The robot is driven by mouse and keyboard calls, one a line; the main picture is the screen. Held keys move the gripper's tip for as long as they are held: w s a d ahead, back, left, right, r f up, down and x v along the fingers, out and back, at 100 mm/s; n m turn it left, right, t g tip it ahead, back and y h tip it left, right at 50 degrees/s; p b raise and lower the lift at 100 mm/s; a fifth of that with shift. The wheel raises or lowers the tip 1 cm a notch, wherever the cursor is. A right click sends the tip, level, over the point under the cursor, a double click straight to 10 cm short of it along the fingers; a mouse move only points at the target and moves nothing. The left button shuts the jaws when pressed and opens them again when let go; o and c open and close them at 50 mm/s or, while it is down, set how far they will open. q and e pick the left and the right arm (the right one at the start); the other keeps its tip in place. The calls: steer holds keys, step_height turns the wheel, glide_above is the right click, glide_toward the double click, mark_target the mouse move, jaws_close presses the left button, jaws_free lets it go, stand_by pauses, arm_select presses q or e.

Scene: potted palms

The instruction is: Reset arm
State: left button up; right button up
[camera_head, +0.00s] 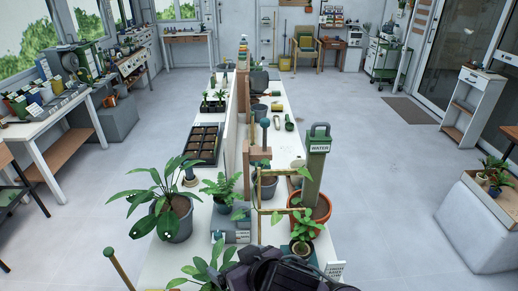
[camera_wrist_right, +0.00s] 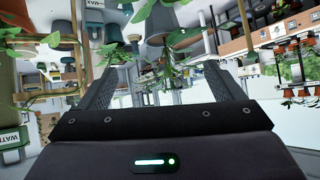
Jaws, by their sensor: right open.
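My right gripper (camera_head: 240,272) is a dark shape at the bottom middle of the head view, over the near end of the long white bench (camera_head: 160,262). In the right wrist view my right gripper (camera_wrist_right: 162,80) has its two dark fingers wide apart, with nothing held between them. That view looks upside down, with plants and pots beyond the fingers. My left gripper is not in view.
Close around are a leafy plant in a grey pot (camera_head: 174,218), a small potted plant (camera_head: 301,240), a wooden frame (camera_head: 259,190) and a green WATER container (camera_head: 316,165). A black seedling tray (camera_head: 203,145) lies further back. Floor (camera_head: 390,200) is clear on the right.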

steer(key=s+d+f+m+g+h, duration=0.2)
steer(key=s+d+f, duration=0.15)
steer(key=d, duration=0.45)
steer(key=s+d+f+m+g+h, duration=0.15)
steer(key=s+d, duration=0.25)
steer(key=d, duration=0.4)
steer(key=s+d+f+m+g+h, duration=0.1)
steer(key=s+d+f+h, duration=0.25)
steer(key=d, duration=0.45)
step_height(320, 180, down, 36)
steer(key=s+g+b, duration=0.2)
steer(key=b, duration=0.4)
steer(key=s+d+f+b, duration=0.2)
steer(key=s+f, duration=0.8)
steer(key=f, duration=0.1)
steer(key=s+d+f+b, duration=0.1)
steer(key=s+f+b, duration=0.1)
steer(key=s+f, duration=0.8)
steer(key=shift+d+f+g, duration=0.35)
steer(key=shift+f, duration=0.6)
